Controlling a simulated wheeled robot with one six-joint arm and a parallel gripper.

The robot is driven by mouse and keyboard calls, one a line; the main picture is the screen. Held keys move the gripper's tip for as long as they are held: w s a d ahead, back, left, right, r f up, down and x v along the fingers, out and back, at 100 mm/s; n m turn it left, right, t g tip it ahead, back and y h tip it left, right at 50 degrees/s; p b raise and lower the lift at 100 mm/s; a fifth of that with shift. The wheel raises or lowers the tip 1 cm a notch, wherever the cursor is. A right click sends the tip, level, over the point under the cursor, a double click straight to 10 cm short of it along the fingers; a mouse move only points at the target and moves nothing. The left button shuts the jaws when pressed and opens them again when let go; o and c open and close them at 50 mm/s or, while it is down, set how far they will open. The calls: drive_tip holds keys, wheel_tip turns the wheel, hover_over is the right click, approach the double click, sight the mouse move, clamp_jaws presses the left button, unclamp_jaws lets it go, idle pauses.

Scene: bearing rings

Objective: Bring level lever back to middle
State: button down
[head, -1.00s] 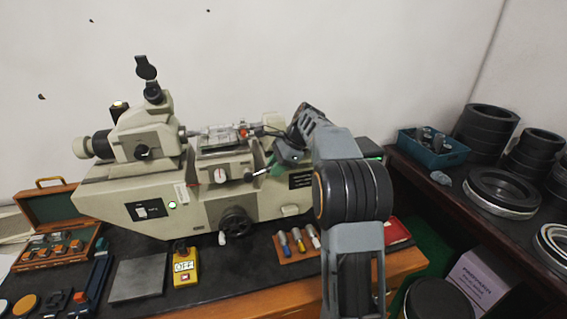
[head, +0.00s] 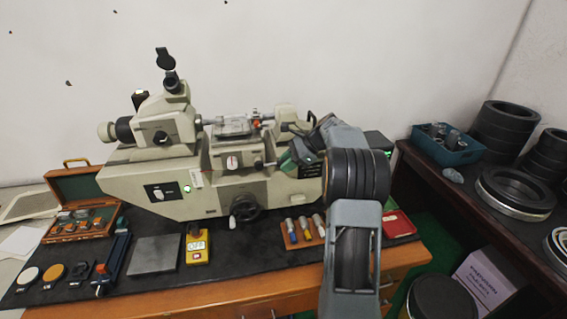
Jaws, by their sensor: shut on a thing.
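The beige measuring machine (head: 285,188) stands on the dark-topped bench. The level lever (head: 270,164) is a short, thin rod at the front of the machine, right of the small white dial (head: 232,162). My gripper (head: 287,160) is at the lever's outer end and shut on it. My grey arm covers the right part of the machine. The fingertips are small and dark here, so the exact grip and the lever's exact angle are hard to see.
A black handwheel (head: 244,208) sits below the dial. On the bench in front are a yellow OFF box (head: 197,249), a grey plate (head: 155,255), several small-handled tools (head: 303,230) and an open wooden case (head: 85,222). A teal tray (head: 445,145) and black rings (head: 515,190) stand at right.

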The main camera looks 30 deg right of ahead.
drive_tip(key=c, duration=0.9)
unclamp_jaws()
drive_tip(key=shift+r, duration=0.2)
